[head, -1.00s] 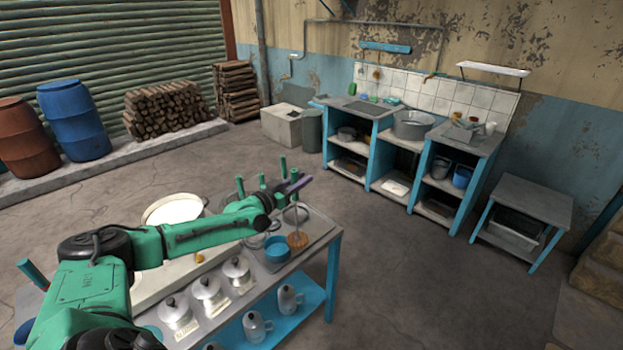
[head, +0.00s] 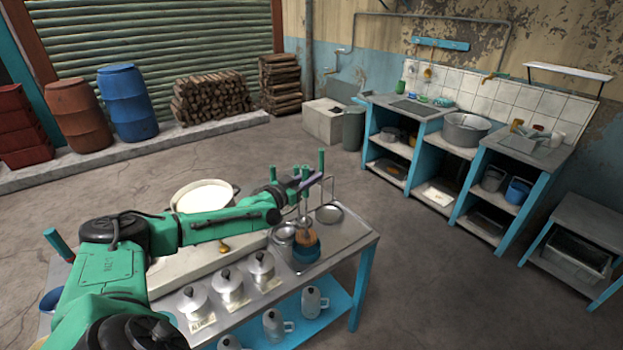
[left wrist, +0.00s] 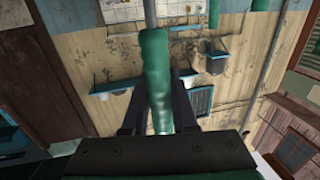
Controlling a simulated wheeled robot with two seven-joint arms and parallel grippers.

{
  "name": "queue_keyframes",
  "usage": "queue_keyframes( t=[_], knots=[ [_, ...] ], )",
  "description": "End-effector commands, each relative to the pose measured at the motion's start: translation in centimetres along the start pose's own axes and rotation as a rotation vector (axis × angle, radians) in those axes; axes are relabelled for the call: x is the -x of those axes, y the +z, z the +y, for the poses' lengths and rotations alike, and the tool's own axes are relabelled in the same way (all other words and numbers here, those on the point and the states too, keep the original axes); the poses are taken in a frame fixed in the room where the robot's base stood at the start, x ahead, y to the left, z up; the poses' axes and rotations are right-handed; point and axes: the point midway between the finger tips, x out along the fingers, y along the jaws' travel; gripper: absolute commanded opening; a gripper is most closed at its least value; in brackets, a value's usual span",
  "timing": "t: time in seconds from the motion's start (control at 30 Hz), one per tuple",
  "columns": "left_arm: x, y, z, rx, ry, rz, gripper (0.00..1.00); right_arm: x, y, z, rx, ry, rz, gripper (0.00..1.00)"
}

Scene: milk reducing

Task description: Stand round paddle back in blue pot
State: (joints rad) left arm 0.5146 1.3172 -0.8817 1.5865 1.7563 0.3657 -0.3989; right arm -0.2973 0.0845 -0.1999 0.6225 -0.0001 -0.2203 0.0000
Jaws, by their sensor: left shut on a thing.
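The round paddle has an orange-brown disc (head: 306,237) at its lower end, a thin shaft and a green handle. My left gripper (head: 312,181) is shut on the handle, and the paddle hangs nearly upright with the disc down. The green handle also shows between the fingers in the left wrist view (left wrist: 155,75). The blue pot (head: 306,253) stands on the metal table, directly below the disc. The disc overlaps the pot's rim in the head view; I cannot tell whether it is inside or just above. My right gripper is not in view.
Other green handles (head: 321,160) stand close to my left gripper. A wide pot of milk (head: 203,195) is behind my forearm. Lidded silver cans (head: 229,285) line the table's front. A round metal dish (head: 329,213) lies right of the blue pot.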

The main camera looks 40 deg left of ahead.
Motion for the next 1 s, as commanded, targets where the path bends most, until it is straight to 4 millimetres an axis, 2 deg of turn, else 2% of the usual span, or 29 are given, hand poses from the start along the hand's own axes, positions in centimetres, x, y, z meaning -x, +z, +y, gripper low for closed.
queue_keyframes(
  t=[0.07,0.5,0.87,0.9,0.97,1.0],
  knots=[
    [0.0,1.1,0.0,-0.002,0.0,0.002,0.0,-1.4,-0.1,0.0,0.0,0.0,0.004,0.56],
    [-0.1,5.1,0.0,0.0,0.0,0.001,0.0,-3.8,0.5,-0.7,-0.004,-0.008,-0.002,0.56],
    [-0.1,5.5,0.0,-0.001,0.0,0.002,0.0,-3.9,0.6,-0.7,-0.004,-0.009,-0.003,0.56],
    [-0.1,5.5,0.0,-0.001,0.0,0.002,0.38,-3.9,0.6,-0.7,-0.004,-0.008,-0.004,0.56],
    [-0.1,5.5,0.0,-0.001,0.0,0.002,0.61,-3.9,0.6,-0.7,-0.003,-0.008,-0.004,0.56],
    [-0.1,5.5,0.0,-0.001,0.001,0.002,0.61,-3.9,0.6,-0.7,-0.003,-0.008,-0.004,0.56]
  ],
)
